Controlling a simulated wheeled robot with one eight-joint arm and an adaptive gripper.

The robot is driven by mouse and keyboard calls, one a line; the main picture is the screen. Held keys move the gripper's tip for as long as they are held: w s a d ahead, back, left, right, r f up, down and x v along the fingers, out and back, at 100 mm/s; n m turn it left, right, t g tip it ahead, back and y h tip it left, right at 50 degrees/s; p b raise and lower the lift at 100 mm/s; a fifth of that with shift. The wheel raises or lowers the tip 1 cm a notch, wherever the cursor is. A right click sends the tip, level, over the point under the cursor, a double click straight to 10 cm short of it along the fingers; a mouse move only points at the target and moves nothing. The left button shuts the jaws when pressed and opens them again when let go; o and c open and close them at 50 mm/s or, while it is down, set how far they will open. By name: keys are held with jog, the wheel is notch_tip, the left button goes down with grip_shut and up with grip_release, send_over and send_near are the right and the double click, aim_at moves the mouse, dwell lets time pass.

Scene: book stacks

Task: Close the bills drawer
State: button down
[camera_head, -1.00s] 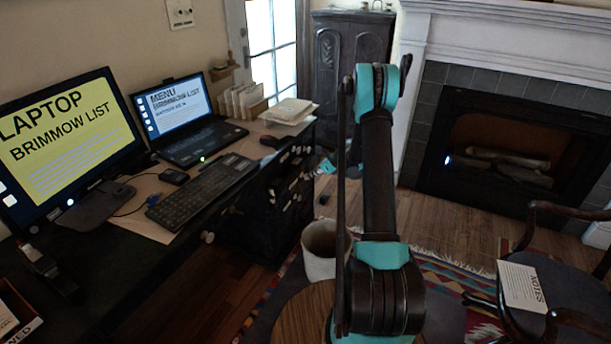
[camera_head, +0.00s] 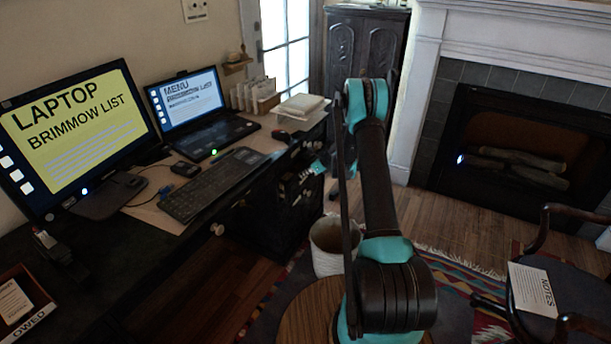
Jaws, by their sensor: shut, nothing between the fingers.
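The dark desk's drawer pedestal (camera_head: 275,212) stands below the right end of the desk top, with several small round knobs on its front. I cannot read a label that marks the bills drawer, and I cannot tell how far any drawer stands out. My gripper (camera_head: 309,173) is small in view, at the front of the pedestal near its upper right part. It is shut and holds nothing. My arm hides part of the space just right of it, and I cannot tell whether the gripper touches a drawer.
A monitor (camera_head: 75,135), a laptop (camera_head: 200,115) and a keyboard (camera_head: 210,183) stand on the desk. A pale waste bin (camera_head: 328,262) stands on the floor beside my arm. A chair (camera_head: 565,290) with a notes sheet is at the right, and a fireplace (camera_head: 520,150) is behind.

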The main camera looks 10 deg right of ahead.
jog(key=shift+w+a, duration=0.75)
jog(key=shift+a, duration=0.3)
jog(key=shift+w+a, duration=0.75)
jog(key=shift+a, duration=0.25)
